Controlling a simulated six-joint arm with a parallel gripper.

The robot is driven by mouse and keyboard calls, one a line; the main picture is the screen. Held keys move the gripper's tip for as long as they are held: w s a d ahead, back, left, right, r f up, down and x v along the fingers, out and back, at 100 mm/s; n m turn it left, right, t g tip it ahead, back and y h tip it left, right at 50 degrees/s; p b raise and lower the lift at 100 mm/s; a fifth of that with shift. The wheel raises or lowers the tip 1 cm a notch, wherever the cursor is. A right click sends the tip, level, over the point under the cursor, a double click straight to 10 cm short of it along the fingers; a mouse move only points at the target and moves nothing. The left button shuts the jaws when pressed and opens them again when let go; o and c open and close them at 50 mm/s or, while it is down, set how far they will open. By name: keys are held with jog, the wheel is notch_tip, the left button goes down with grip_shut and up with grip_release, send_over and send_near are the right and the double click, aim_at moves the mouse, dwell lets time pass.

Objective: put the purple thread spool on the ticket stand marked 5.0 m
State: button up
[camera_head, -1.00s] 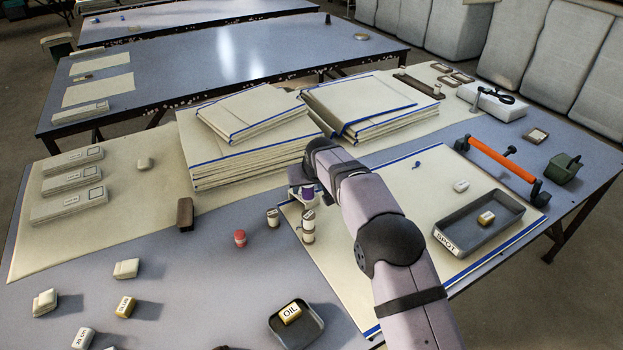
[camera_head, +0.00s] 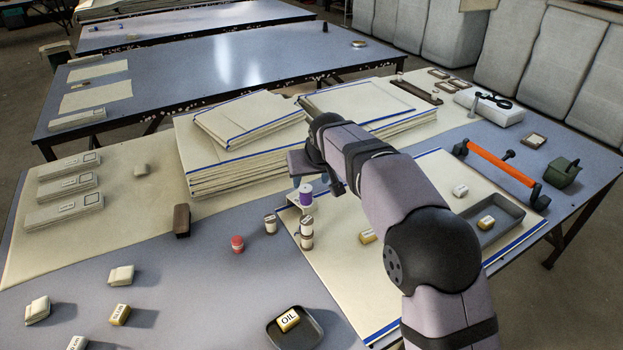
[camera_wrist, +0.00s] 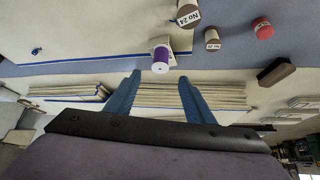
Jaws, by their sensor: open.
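The purple thread spool (camera_head: 305,195) is white-ended and stands upright by the left edge of the blue-edged cloth, at a small white piece (camera_head: 294,201) whose marking I cannot read. The spool also shows in the wrist view (camera_wrist: 160,60), just beyond my fingers. My gripper (camera_wrist: 159,85) is open and empty, its two blue fingers apart and clear of the spool. Three long pale blocks with label plates (camera_head: 68,187) lie at the far left; they may be ticket stands, but I cannot read a 5.0 m mark.
Two labelled spools (camera_head: 306,232) and a red-topped one (camera_head: 237,244) stand near the purple spool. A brown block (camera_head: 181,220) and folded cloth stacks (camera_head: 235,178) lie behind. An OIL tray (camera_head: 294,331) is in front. The grey table at front left is partly free.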

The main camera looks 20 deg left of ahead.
jog(key=s+d+f+m+g+h, duration=0.15)
jog(key=s+d, duration=0.25)
jog(key=d, duration=0.4)
jog(key=s+d+f+m, duration=0.1)
jog(key=s+d+f, duration=0.1)
jog(key=s+d, duration=0.45)
jog(key=s+d+f+m+g+h, duration=0.1)
jog(key=s+d+f, duration=0.1)
jog(key=d, duration=0.7)
jog(key=s+d+f+g, duration=0.1)
jog(key=s+d+f, duration=0.1)
jog(key=s, duration=0.4)
jog(key=s+d+f+m+g, duration=0.1)
jog(key=s+d+f, duration=0.1)
jog(key=s+d, duration=0.3)
jog(key=s+d+f+m+g, duration=0.1)
jog(key=s+d+f, duration=0.1)
jog(key=s, duration=0.7)
jog(key=shift+s+d+f+h, duration=0.25)
jog(key=shift+d+f+h, duration=0.1)
jog(key=shift+d, duration=0.3)
notch_tip(320, 180, up, 15)
jog(key=p, duration=1.4)
jog(key=shift+p, duration=0.4)
